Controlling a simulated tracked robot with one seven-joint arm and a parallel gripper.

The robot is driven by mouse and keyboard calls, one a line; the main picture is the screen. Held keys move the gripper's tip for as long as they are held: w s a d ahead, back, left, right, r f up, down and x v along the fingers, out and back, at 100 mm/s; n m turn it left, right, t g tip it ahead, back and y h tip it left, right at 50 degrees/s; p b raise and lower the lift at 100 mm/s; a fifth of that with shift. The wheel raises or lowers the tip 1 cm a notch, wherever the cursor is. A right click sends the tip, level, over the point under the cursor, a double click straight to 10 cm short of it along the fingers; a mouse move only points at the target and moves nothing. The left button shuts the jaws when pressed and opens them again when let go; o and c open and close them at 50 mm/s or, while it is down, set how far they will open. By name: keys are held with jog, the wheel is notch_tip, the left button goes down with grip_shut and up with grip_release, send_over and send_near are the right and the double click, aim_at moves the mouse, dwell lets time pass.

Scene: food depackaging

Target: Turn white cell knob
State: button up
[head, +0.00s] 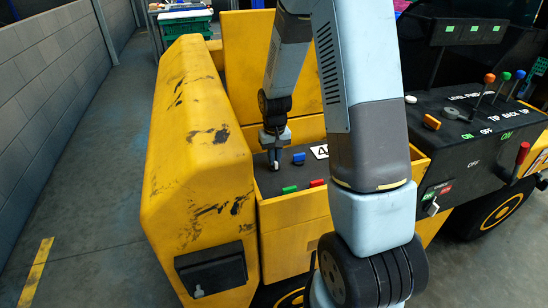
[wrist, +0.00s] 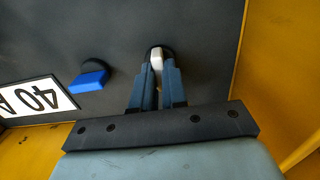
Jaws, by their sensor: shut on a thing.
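The white knob (wrist: 156,60) sits on the dark panel (wrist: 210,50) and shows between my fingertips in the wrist view. My gripper (wrist: 156,75) is shut on it, with one blue finger on each side. The finger tips hide the sides of the knob. In the head view my gripper (head: 273,158) points down onto the panel at its back left part, and the knob is mostly hidden there.
A blue knob (wrist: 90,80) stands left of my gripper in the wrist view, beside a "40A" label (wrist: 38,98). In the head view, green (head: 290,189) and red (head: 316,183) knobs sit at the panel's front edge. Yellow housing (head: 200,160) rises close on the left.

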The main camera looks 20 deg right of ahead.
jog(key=shift+n, duration=0.4)
grip_shut()
jog(key=n, duration=0.3)
jog(key=shift+n, duration=0.4)
jog(key=n, duration=1.3)
jog(key=shift+d, duration=0.1)
jog(key=shift+n, duration=0.3)
jog(key=o, duration=0.7)
grip_release()
notch_tip(320, 180, up, 14)
jog(key=shift+f, duration=0.15)
